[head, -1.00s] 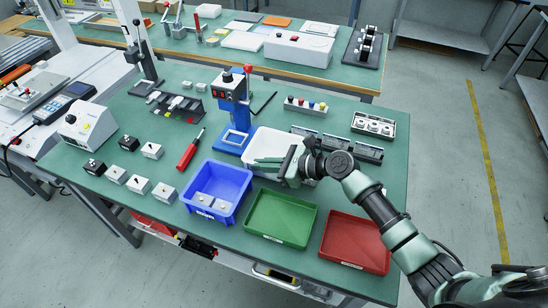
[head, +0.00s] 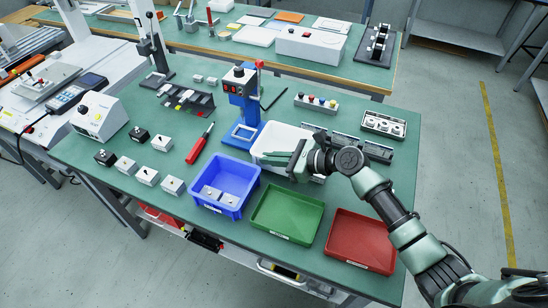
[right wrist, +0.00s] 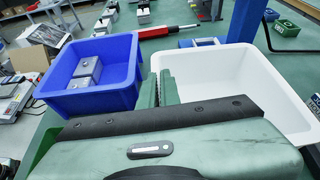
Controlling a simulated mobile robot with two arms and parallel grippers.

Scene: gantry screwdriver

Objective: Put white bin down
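The white bin (head: 272,143) is at the middle of the green table, behind the green tray and right of the blue press. It looks level; I cannot tell whether its base touches the table. My right gripper (head: 291,160) is at its near side, over its front wall, and hides part of it. In the right wrist view the white bin (right wrist: 230,70) is large at the right. The fingers of my right gripper (right wrist: 160,88) stand close together on its near rim, one on each side of the wall. My left gripper is not in view.
A blue bin (head: 240,177) with small grey parts, a green tray (head: 288,214) and a red tray (head: 361,240) line the front edge. The blue press (head: 241,105) stands behind left. A black fixture (head: 370,148) lies right of the bin. A red screwdriver (head: 200,145) lies left.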

